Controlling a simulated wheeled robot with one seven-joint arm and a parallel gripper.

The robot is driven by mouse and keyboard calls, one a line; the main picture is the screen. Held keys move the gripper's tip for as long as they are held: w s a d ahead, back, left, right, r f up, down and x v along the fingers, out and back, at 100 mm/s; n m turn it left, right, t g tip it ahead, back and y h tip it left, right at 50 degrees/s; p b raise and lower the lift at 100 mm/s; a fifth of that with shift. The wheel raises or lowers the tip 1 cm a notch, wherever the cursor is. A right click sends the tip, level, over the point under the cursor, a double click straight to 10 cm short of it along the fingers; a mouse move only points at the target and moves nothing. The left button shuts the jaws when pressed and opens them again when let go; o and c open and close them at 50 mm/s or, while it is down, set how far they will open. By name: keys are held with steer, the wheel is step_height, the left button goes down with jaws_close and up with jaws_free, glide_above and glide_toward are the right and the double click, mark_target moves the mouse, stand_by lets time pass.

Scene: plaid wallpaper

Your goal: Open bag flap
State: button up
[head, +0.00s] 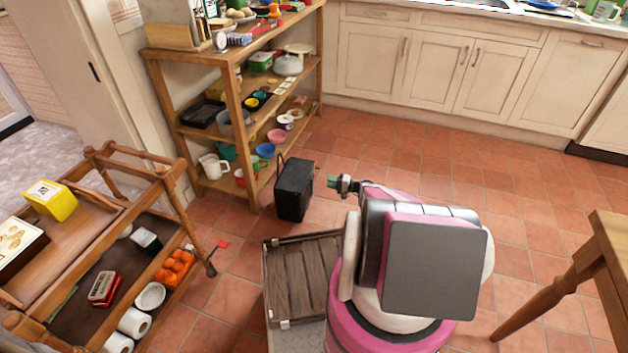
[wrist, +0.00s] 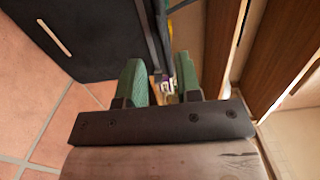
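A black bag (head: 294,190) stands upright on the tiled floor by the right end of the wooden shelf, with a thin handle or strap at its top left. My gripper (head: 333,183) is just to the right of the bag near its upper part. In the wrist view a dark panel with a pale strip, seemingly the bag (wrist: 75,45), fills the upper left. The two green fingers of my gripper (wrist: 162,70) are apart. A dark edge comes down close to the left finger; I cannot tell whether it touches. The flap cannot be clearly made out.
A wooden shelf (head: 226,75) with crockery stands behind the bag. A wooden trolley (head: 130,205) with goods is at left. A slatted wooden platform (head: 303,275) lies beside my base. A table (head: 590,262) stands at right. Tiled floor between the cabinets and me is clear.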

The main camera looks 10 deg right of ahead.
steer(key=x, duration=0.9)
jaws_close()
